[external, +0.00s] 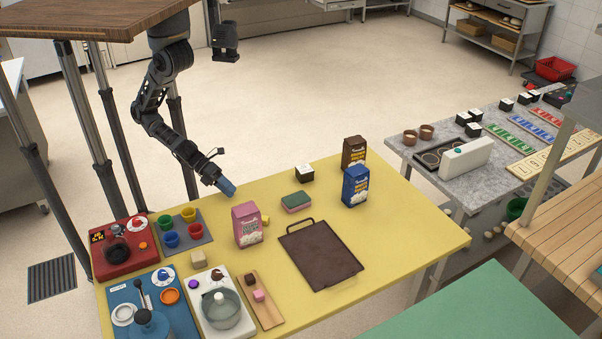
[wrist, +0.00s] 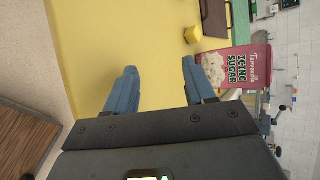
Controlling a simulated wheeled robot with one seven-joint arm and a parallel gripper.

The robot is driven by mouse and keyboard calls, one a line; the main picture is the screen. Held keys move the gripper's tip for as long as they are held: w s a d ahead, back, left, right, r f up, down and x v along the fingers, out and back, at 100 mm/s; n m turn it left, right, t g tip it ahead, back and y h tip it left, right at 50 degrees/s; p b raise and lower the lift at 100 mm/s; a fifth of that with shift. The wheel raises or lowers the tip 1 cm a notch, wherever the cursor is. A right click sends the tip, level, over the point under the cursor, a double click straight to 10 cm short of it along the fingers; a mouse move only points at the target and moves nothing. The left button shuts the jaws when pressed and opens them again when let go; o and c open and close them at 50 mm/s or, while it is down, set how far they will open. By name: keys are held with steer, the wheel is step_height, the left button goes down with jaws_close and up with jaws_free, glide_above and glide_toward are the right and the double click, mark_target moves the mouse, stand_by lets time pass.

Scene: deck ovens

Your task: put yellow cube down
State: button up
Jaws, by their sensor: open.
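The small yellow cube (wrist: 193,35) sits on the yellow table (wrist: 120,40), close to the pink icing sugar bag (wrist: 236,67). In the external view the cube (external: 265,220) shows just right of the pink bag (external: 247,225), partly hidden by it. My gripper (external: 228,188) has blue fingers and is above the far edge of the table, behind the pink bag. In the wrist view my gripper (wrist: 159,66) is open, with nothing between its fingers. The cube is apart from the fingers, beyond the right one.
A dark tray (external: 320,255), a green-topped sponge (external: 296,202) and a blue bag (external: 355,186) stand to the right. Coloured cups on a grey mat (external: 205,238) and a red appliance (external: 125,245) stand to the left. Table between pink bag and sponge is fairly clear.

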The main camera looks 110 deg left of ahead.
steer(key=s+a+r+n+t, duration=0.1)
steer(key=s+a+n, duration=0.4)
steer(key=n, duration=0.5)
steer(key=shift+a+r, duration=0.4)
steer(key=shift+r, duration=0.15)
steer(key=shift+o, duration=0.3)
steer(key=s+a+r+n+t+y, duration=0.2)
steer(key=s+a+r+n, duration=0.3)
steer(key=n, duration=0.8)
steer(key=shift+s+a+r, duration=0.2)
steer(key=shift+a+r, duration=0.65)
steer(key=shift+a, duration=0.05)
steer(key=shift+o, duration=0.2)
steer(key=shift+s+a+r+n, duration=0.1)
steer(key=shift+a+r+n, duration=0.15)
steer(key=shift+n, duration=0.35)
steer(key=shift+d, duration=0.1)
